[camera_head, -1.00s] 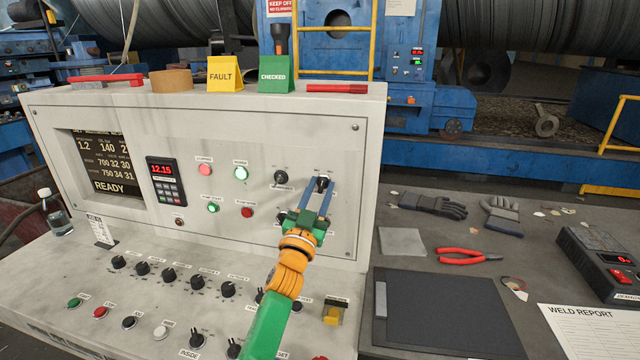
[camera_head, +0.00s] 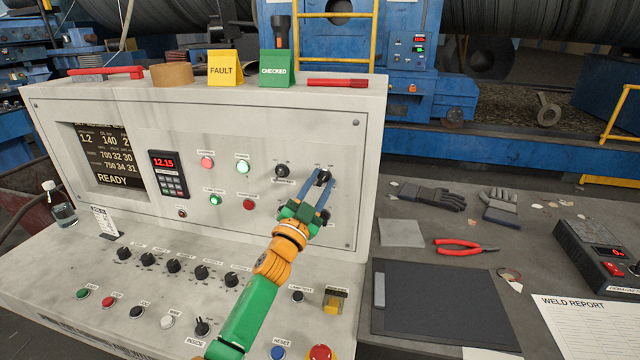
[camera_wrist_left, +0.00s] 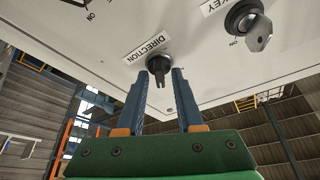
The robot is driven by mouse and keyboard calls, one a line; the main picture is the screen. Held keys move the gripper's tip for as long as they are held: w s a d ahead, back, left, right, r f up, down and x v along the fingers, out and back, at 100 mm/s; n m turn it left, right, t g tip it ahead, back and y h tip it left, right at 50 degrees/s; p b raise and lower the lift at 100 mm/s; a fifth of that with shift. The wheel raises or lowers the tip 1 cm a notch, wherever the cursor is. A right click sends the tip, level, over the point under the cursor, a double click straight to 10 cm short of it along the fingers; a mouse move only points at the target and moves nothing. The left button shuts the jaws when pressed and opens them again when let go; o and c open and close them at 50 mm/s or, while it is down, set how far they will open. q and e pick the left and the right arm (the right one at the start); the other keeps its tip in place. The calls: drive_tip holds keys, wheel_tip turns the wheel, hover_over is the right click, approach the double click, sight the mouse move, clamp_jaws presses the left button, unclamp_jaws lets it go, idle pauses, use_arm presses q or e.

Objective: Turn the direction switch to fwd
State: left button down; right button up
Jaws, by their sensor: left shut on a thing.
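The direction switch (camera_wrist_left: 158,66), a black rotary knob under a "DIRECTION" label, is on the upright panel of the grey console. In the head view the switch (camera_head: 322,178) is at the panel's right side, partly covered by my fingers. My left gripper (camera_head: 320,184) reaches up to it from below, its blue fingers at the knob. In the left wrist view the fingertips of the gripper (camera_wrist_left: 160,80) are on either side of the knob, shut on it. The knob's narrow handle points toward the gripper in that view. Its fwd mark cannot be read. My right gripper is not in view.
A key switch (camera_wrist_left: 245,20) is beside the direction switch in the left wrist view. Another black selector (camera_head: 282,170) is to its left in the head view. A red mushroom button (camera_head: 320,353) is on the lower desk. Pliers (camera_head: 465,246) and gloves lie on the right table.

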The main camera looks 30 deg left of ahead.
use_arm(q)
drive_tip(key=c, duration=0.9)
unclamp_jaws()
drive_tip(key=b+v, duration=0.1)
drive_tip(key=v, duration=0.6)
drive_tip(key=shift+a+f, duration=0.1)
drive_tip(key=shift+f, duration=0.05)
